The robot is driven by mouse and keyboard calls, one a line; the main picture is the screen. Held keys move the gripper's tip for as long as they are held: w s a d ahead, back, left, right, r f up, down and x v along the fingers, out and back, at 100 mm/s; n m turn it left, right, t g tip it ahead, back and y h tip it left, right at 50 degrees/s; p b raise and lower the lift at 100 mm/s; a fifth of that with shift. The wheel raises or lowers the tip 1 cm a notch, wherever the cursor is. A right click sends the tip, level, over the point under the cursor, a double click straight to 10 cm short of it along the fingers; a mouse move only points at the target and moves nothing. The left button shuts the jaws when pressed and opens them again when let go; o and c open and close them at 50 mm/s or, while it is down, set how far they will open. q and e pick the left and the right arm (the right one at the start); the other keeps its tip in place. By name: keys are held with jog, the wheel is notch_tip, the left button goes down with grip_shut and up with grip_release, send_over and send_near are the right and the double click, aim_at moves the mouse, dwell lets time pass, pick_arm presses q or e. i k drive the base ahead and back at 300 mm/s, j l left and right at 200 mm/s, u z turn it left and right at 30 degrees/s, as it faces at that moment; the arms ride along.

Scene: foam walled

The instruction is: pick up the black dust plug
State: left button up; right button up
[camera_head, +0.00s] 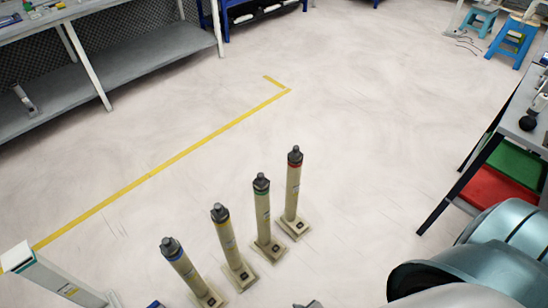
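I cannot single out a black dust plug for sure. Several pale upright posts on the floor have dark grey-black tops: one with a blue ring (171,248), one with a yellow ring (220,213), one with a green ring (261,183) and one with a red ring (295,157). A small dark rounded object (527,123) sits on the right table's edge; its kind is unclear. Neither gripper shows. A teal metallic part of my arm fills the lower right corner. A small dark tip at the bottom edge is cut off and unclear.
A grey shelf bench (150,58) stands at upper left. A table (515,115) with green and red bins (490,187) below is at right. Blue stools (512,45) stand at the back right. A white box-like post (55,280) is at lower left. The middle floor is clear.

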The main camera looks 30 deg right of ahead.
aim_at(260, 176)
jog(key=i+l, duration=0.1)
jog(key=l, duration=0.35)
jog(key=i+l, duration=0.15)
jog(key=l, duration=0.25)
jog(key=i+l, duration=0.1)
jog(key=l, duration=0.35)
jog(key=i+l, duration=0.15)
jog(key=l, duration=0.3)
jog(key=i+l, duration=0.1)
jog(key=l, duration=0.3)
